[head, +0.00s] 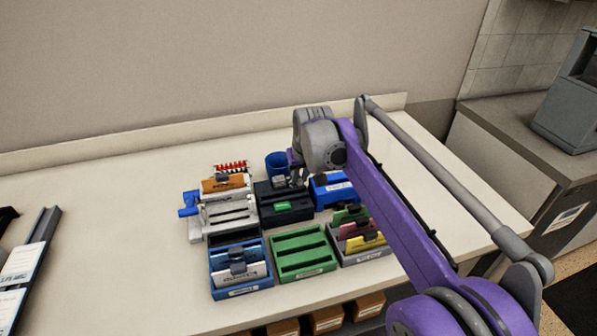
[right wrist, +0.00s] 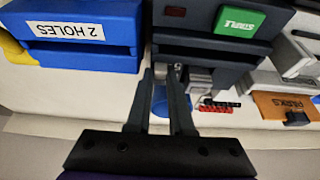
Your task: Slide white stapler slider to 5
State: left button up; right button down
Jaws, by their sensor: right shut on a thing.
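The black stapler (head: 285,213) stands on the table among the office machines. It bears a green label, which also shows on the stapler in the right wrist view (right wrist: 200,45). My right gripper (right wrist: 162,74) is at the stapler's back edge, with its fingers close together. A small pale piece between the fingertips seems to be the white slider; the fingers hide most of it. Its scale and the number it stands at cannot be read. In the head view my right wrist and arm cover much of the gripper. My left gripper is not in view.
A blue two-hole punch (head: 333,190) stands right of the stapler, a blue cup (head: 276,162) behind it. A white machine with a blue handle (head: 189,204) stands to the left. Blue (head: 242,289), green (head: 305,265) and grey trays (head: 366,257) fill the front.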

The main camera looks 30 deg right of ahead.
jog(key=shift+s+f, duration=0.1)
jog(key=shift+s, duration=0.05)
jog(key=c, duration=0.8)
grip_release()
jog(key=shift+s, duration=0.1)
jog(key=shift+a, duration=0.1)
